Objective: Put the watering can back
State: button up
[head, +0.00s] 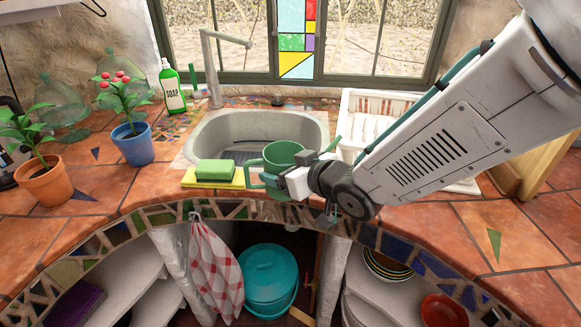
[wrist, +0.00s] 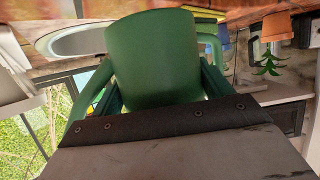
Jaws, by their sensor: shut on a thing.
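The green watering can (head: 284,156) is in front of the sink in the head view, at the counter's front edge. My gripper (head: 285,183) is shut on it from the right front side. In the wrist view the can (wrist: 153,55) fills the upper middle, with the dark gripper edge below it. The can's handle shows at its left in the head view and its spout points up to the right. Whether the can touches the counter is hard to tell. The fingertips are partly hidden by the can.
A sink (head: 240,128) lies behind the can. A green sponge (head: 215,170) on a yellow cloth (head: 200,183) is close to the left. A white dish rack (head: 372,112) stands right. A blue pot (head: 133,143), an orange pot (head: 48,180) and a soap bottle (head: 172,88) stand left.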

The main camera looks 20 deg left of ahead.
aim_at(290, 155)
jog(key=w, duration=0.3)
jog(key=w+a, duration=0.1)
jog(key=w, duration=0.1)
jog(key=shift+w+f, duration=0.15)
jog(key=shift+f, duration=1.85)
jog(key=o, duration=1.4)
jog(key=shift+f, duration=0.15)
jog(key=shift+d+r, duration=0.2)
jog(key=shift+r, duration=0.05)
jog(key=v, duration=1.1)
jog(key=shift+s+d, duration=0.2)
